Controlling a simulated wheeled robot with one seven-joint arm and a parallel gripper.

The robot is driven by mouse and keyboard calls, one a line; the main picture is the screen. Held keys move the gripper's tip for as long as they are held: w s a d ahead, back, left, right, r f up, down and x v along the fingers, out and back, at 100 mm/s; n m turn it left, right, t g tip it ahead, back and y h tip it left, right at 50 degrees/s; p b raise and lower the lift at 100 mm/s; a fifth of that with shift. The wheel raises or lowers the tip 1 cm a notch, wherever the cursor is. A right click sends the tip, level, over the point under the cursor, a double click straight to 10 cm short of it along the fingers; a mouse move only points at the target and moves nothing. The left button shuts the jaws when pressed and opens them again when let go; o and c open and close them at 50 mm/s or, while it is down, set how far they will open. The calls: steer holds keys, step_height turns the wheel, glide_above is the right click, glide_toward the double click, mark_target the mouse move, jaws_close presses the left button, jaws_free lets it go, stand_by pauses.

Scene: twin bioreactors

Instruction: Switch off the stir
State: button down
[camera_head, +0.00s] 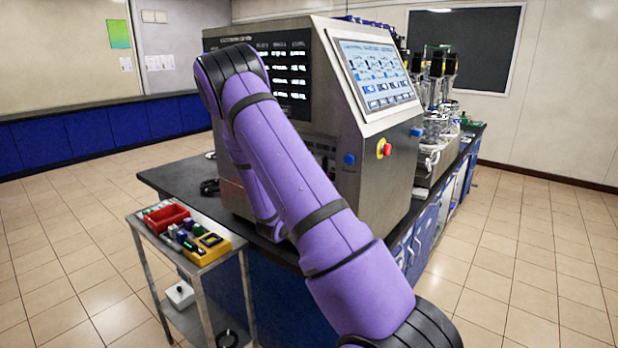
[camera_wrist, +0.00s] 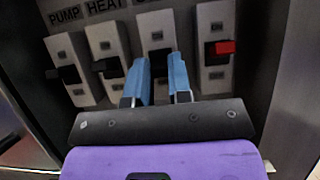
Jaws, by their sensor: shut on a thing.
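In the wrist view, a row of switches stands on a dark panel. The pump switch (camera_wrist: 70,73) and heat switch (camera_wrist: 105,66) are at left, each with a black lever. The third switch (camera_wrist: 155,22) has its label mostly cut off, with only part of a first letter showing. My gripper (camera_wrist: 158,66) has its blue fingers on either side of this switch's dark lever and is shut on it. The lever is mostly hidden between the fingers. In the head view, my arm hides the gripper and the switches.
A fourth switch with a red lever (camera_wrist: 226,47) is close to the right finger. The steel console (camera_head: 385,170) has a tilted screen (camera_head: 375,75) and a red emergency button (camera_head: 384,148). A cart (camera_head: 185,255) with bins stands at left. Glass vessels (camera_head: 437,125) stand behind.

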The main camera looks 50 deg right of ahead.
steer(key=shift+f+h, duration=0.3)
steer(key=shift+h, duration=0.5)
steer(key=shift+d, duration=0.1)
steer(key=c, duration=1)
jaws_free()
steer(key=shift+c, duration=0.2)
steer(key=v, duration=1.1)
